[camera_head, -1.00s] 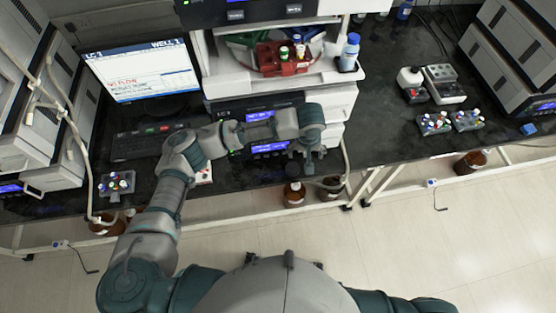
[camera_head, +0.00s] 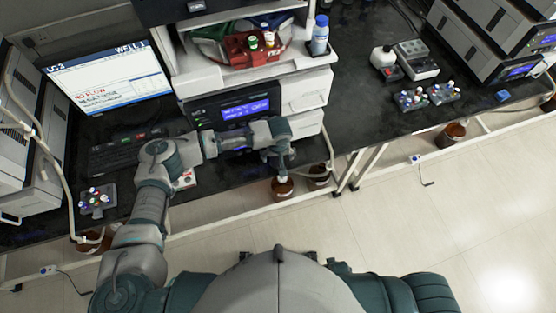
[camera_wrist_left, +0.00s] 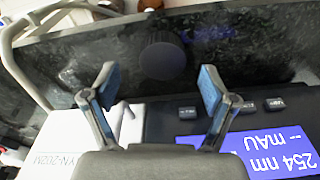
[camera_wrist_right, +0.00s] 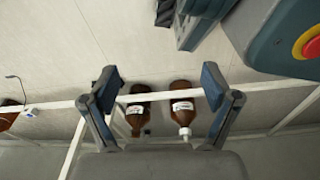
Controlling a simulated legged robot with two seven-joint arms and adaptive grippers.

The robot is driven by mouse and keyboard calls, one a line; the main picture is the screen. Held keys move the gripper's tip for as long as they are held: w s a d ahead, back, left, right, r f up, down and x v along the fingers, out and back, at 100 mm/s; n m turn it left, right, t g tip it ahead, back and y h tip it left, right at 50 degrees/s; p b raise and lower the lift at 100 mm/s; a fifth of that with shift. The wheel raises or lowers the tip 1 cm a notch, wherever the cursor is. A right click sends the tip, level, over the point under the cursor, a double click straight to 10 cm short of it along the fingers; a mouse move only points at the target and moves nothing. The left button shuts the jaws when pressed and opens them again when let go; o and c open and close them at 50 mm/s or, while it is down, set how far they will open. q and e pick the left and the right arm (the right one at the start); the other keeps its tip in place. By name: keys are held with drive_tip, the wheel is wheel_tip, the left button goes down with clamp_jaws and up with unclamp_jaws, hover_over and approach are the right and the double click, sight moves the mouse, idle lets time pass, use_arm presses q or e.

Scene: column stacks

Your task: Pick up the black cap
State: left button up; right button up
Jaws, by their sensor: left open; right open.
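The black cap (camera_wrist_left: 163,56) is a round, dark, ribbed disc on the black bench top in the left wrist view. It lies just beyond and between the open fingers of my left gripper (camera_wrist_left: 157,76), with nothing held. In the head view my left gripper (camera_head: 282,172) points down at the bench's front edge, in front of the instrument stack; I cannot make out the cap there. My right gripper (camera_wrist_right: 158,76) is open and empty in the right wrist view, and does not show in the head view.
The instrument with blue screens (camera_head: 240,108) stands right behind my left gripper. Brown bottles (camera_head: 282,188) stand below the bench edge; the right wrist view shows two (camera_wrist_right: 182,105) by white frame bars. A monitor (camera_head: 110,75) and keyboard (camera_head: 125,152) are at left. Bench at right has bare room.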

sight(277, 160)
use_arm(q)
drive_tip(key=f, duration=0.3)
drive_tip(key=shift+w+a+f, duration=0.1)
drive_tip(key=shift+w+a, duration=0.15)
drive_tip(key=shift+a, duration=0.15)
drive_tip(key=shift+d, duration=0.3)
drive_tip(key=c, duration=0.9)
use_arm(e)
drive_tip(key=shift+w+r, duration=0.45)
drive_tip(key=shift+w, duration=0.1)
use_arm(q)
drive_tip(key=shift+o, duration=0.2)
use_arm(e)
drive_tip(key=shift+a, duration=0.1)
use_arm(q)
drive_tip(key=shift+a, duration=0.1)
